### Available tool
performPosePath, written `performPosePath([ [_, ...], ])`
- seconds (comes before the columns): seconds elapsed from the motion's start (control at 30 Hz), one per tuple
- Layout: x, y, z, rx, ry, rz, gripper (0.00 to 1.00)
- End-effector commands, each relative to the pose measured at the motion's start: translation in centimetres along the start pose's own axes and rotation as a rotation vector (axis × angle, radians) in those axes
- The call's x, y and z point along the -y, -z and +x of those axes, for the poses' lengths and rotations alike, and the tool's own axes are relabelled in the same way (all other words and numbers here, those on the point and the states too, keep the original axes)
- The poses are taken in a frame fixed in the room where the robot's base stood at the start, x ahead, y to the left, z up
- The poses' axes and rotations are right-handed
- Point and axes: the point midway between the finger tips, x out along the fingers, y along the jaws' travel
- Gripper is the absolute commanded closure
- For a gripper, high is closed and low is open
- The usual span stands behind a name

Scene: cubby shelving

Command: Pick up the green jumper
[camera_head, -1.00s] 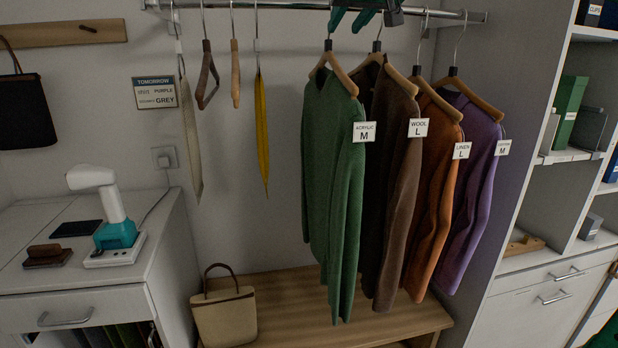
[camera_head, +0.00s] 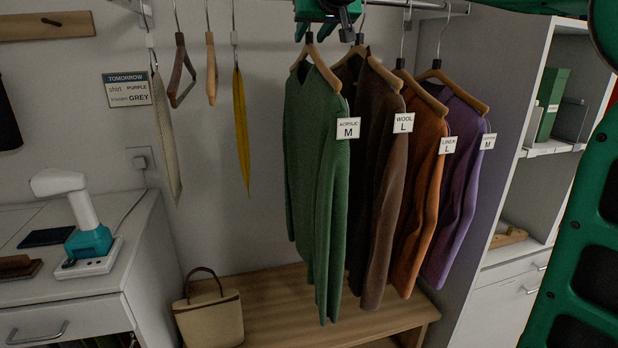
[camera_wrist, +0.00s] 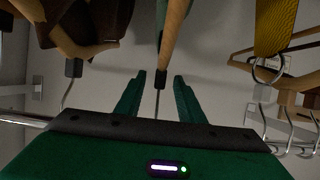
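The green jumper (camera_head: 316,160) hangs on a wooden hanger from the rail, leftmost of the garments, with a white tag reading ACRYLIC M. My gripper (camera_head: 322,22) is at the top of the head view, close to the jumper's hanger neck and hook, and partly cut off by the frame edge. In the wrist view my gripper (camera_wrist: 158,95) shows two green fingers apart. A thin hanger stem with a tan wooden hanger (camera_wrist: 174,40) lies between them; it appears to be the jumper's hanger. The fingers do not visibly press on it.
Brown (camera_head: 380,180), orange (camera_head: 418,190) and purple (camera_head: 458,185) garments hang close on the jumper's right. A yellow tie (camera_head: 242,130) and empty hangers hang to its left. A wooden bench (camera_head: 290,310) with a beige bag (camera_head: 208,312) is below. Shelving (camera_head: 530,200) stands right.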

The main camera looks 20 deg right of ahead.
Motion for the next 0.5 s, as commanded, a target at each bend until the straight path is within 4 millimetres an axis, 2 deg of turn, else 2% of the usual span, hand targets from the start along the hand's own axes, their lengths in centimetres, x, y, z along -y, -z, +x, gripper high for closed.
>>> performPosePath([
  [0.13,-0.1,-0.1,2.0,0.0,-0.002,0.001,0.65],
  [0.37,0.0,0.0,2.4,0.0,0.0,0.001,0.65],
  [0.4,0.0,0.0,2.4,0.0,0.0,0.001,0.67],
  [0.5,0.0,0.0,2.4,0.0,0.0,0.001,0.91],
])
